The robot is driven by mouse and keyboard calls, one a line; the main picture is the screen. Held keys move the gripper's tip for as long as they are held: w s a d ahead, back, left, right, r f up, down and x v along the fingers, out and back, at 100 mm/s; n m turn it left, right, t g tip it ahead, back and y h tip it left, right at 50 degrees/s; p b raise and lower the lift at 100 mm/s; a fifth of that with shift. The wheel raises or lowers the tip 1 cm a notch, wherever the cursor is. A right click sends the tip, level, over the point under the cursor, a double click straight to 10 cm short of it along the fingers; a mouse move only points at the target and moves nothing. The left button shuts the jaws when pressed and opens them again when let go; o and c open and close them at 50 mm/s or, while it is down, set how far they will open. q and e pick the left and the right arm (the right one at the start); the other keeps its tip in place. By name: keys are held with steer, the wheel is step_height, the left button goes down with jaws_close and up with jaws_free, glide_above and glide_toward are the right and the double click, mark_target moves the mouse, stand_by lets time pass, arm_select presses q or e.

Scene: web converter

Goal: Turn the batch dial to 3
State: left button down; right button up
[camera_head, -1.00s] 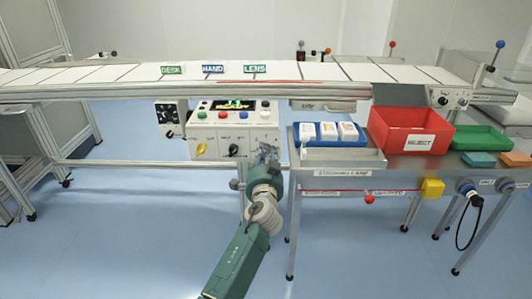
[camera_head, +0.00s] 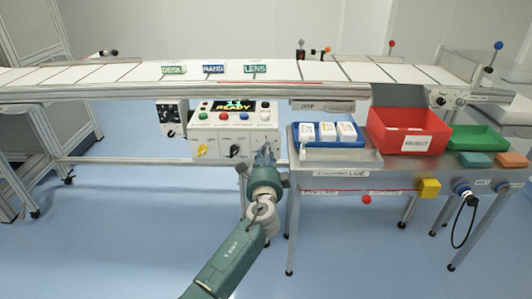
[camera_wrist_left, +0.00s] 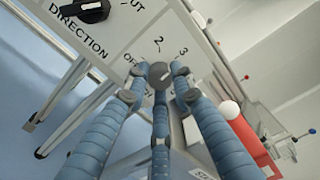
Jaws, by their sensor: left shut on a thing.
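The white control panel (camera_head: 222,146) stands below the conveyor, with a green and yellow display reading READY on top. My left gripper (camera_head: 266,152) is at the panel's right part, and it hides the dial there in the head view. In the left wrist view the grey round dial (camera_wrist_left: 159,75) sits between the fingertips of my left gripper (camera_wrist_left: 160,78), which are shut around it. The printed marks OFF, 2 and 3 show around the dial; a finger partly covers OFF. I cannot tell clearly where its pointer stands. My right gripper is not in view.
A yellow knob (camera_head: 201,150) and a black knob (camera_head: 235,150) sit left of my gripper on the panel; a black DIRECTION knob (camera_wrist_left: 82,10) shows in the wrist view. To the right, a metal table holds a blue tray (camera_head: 311,144) and a red bin (camera_head: 380,133).

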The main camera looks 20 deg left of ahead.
arm_select(q)
steer(key=shift+a+m, duration=0.15)
steer(key=shift+m, duration=0.35)
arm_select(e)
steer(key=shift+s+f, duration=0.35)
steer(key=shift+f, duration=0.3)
arm_select(q)
steer(key=c, duration=1.5)
jaws_free()
steer(key=shift+o, duration=0.2)
steer(key=v, duration=1.2)
